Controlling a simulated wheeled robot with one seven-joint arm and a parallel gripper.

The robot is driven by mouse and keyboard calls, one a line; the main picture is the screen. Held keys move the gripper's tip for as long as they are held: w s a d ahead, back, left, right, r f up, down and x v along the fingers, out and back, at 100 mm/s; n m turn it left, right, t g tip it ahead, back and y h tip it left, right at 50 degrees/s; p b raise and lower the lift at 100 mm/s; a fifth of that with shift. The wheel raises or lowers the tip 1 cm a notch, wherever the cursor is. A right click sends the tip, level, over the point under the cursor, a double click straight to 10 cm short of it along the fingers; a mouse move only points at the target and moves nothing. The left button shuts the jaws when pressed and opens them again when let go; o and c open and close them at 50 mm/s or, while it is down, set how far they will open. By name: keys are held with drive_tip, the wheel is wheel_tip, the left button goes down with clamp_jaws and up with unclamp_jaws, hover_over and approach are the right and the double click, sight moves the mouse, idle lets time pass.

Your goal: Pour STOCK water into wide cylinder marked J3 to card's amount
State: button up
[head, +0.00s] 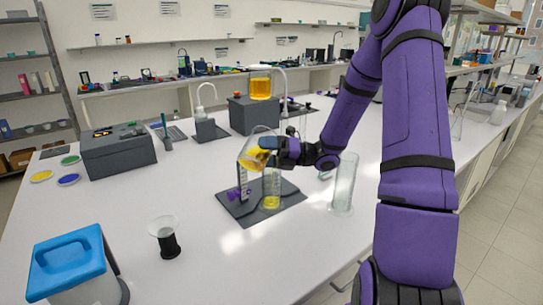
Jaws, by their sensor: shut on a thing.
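My gripper (272,148) is shut on a clear glass beaker (258,133) holding orange-yellow liquid. The beaker is tilted, its liquid gathered low on the left. Below it, a clear cylinder (271,178) with yellow liquid in its lower part stands on a dark grey mat (240,210). The beaker is above and slightly left of that cylinder; I cannot tell whether liquid is flowing. A wider, clear cylinder (345,183) stands to the right, looking empty. No J3 or STOCK marking is readable, and I cannot make out a card with an amount.
A white upright piece with purple parts (242,185) stands on the mat. An orange-filled vessel (260,86) shows above a grey box (252,114). A dark-based glass funnel-like piece (165,238), a blue-lidded bin (70,265) and a grey case (118,152) stand leftward.

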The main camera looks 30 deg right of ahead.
drive_tip(key=shift+r+m, duration=0.35)
drive_tip(key=shift+m, duration=0.25)
idle(0.8)
drive_tip(key=shift+w+d+r+m+t+y, duration=0.2)
drive_tip(key=shift+d+m+t, duration=0.1)
drive_tip(key=shift+d+m, duration=0.1)
drive_tip(key=shift+w+d+r+m+t+y, duration=0.2)
drive_tip(key=shift+d+m+t, duration=0.1)
drive_tip(key=shift+m, duration=0.1)
idle(0.9)
drive_tip(key=shift+a+r, duration=0.1)
drive_tip(key=a+f+n, duration=0.1)
drive_tip(key=s+n+g+h, duration=0.1)
drive_tip(key=shift+s+a+f+n, duration=0.1)
drive_tip(key=shift+a+f+n, duration=0.25)
drive_tip(key=shift+n, duration=0.05)
drive_tip(key=shift+f+n+g+h, duration=0.4)
drive_tip(key=shift+f+n, duration=0.25)
drive_tip(key=shift+n, duration=0.45)
drive_tip(key=shift+r+n, duration=0.1)
drive_tip(key=shift+n, duration=0.2)
idle(1.0)
